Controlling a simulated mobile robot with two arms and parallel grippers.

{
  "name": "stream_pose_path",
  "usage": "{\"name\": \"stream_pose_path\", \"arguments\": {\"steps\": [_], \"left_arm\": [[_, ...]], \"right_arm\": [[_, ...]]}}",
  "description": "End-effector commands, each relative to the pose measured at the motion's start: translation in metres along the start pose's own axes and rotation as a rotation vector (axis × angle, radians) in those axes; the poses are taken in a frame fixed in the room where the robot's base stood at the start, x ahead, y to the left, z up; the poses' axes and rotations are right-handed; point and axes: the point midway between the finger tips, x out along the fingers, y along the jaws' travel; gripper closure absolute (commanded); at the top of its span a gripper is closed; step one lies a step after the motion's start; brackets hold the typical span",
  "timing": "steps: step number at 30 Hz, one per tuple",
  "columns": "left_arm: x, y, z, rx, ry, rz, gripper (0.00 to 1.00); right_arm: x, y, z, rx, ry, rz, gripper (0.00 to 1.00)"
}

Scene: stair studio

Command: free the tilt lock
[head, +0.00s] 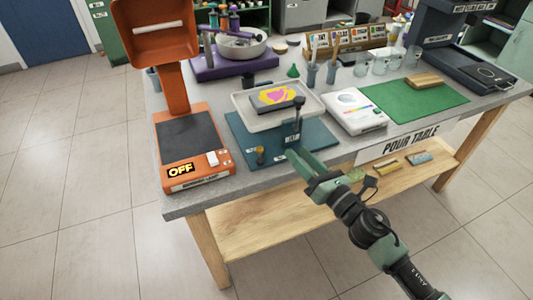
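A pale tilting tray (250,112) stands on a blue base board (233,125) at the front middle of the table. A dark slab with a yellow and pink pattern (276,96) lies in it. A dark upright lever with a knob (298,113) rises at the tray's front right. A small yellow-topped knob (260,153) stands at the board's front left. I cannot tell for certain which of these two is the tilt lock. My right gripper (302,174) is open and empty near the table's front edge, just in front of the lever's foot. My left gripper is out of view.
An orange lamp unit with an "OFF" label (197,180) stands to the left. A white device (352,112) and green mat (405,97) lie to the right. A purple station (215,68) and several cups are behind. A wooden shelf (290,215) runs below.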

Motion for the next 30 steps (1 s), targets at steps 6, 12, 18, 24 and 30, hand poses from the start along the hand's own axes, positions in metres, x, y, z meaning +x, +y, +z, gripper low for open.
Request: {"name": "stream_pose_path", "arguments": {"steps": [6, 12, 18, 24, 30], "left_arm": [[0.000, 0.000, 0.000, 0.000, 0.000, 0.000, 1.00], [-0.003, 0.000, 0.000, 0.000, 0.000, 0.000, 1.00], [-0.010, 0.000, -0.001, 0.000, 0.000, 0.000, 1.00], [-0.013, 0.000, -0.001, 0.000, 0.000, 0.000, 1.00], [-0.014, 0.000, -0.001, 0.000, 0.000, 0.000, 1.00]], "right_arm": [[0.006, 0.011, -0.027, -0.360, 0.125, 0.192, 0.61], [0.017, 0.017, -0.036, -0.430, 0.150, 0.236, 0.61], [0.049, 0.023, -0.041, -0.426, 0.147, 0.234, 0.61], [0.073, 0.028, -0.047, -0.425, 0.148, 0.234, 0.61], [0.081, 0.029, -0.050, -0.424, 0.150, 0.233, 0.61]]}}
